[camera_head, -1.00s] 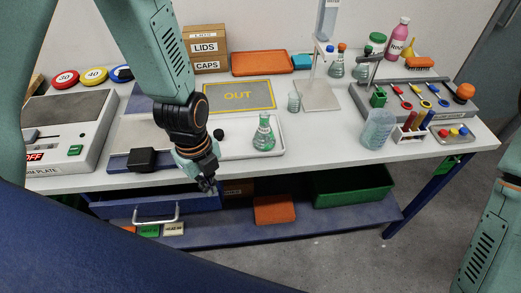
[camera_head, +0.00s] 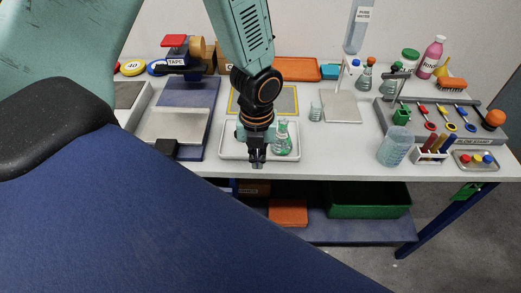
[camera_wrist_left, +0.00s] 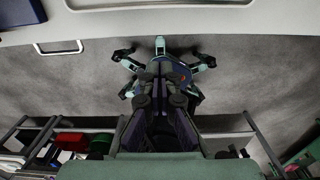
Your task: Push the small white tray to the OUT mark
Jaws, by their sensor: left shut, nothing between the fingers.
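The small white tray (camera_head: 229,153) lies near the front edge of the bench in the head view. A conical flask with green liquid (camera_head: 284,140) stands in its right part. The OUT mark (camera_head: 289,101) is a grey mat with a yellow border directly behind the tray, its lettering hidden by my arm. My left gripper (camera_head: 257,163) is shut and empty, pointing down at the tray's front rim; I cannot tell whether it touches. Its dark fingers (camera_wrist_left: 160,72) also show in the left wrist view. My right gripper is out of view.
A press-like device with tape (camera_head: 182,110) stands left of the tray. A beaker (camera_head: 316,112) and a stand (camera_head: 341,106) are to the right, with a large beaker (camera_head: 394,147) and a tool rack (camera_head: 435,115) beyond. An orange tray (camera_head: 298,69) lies behind the mark.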

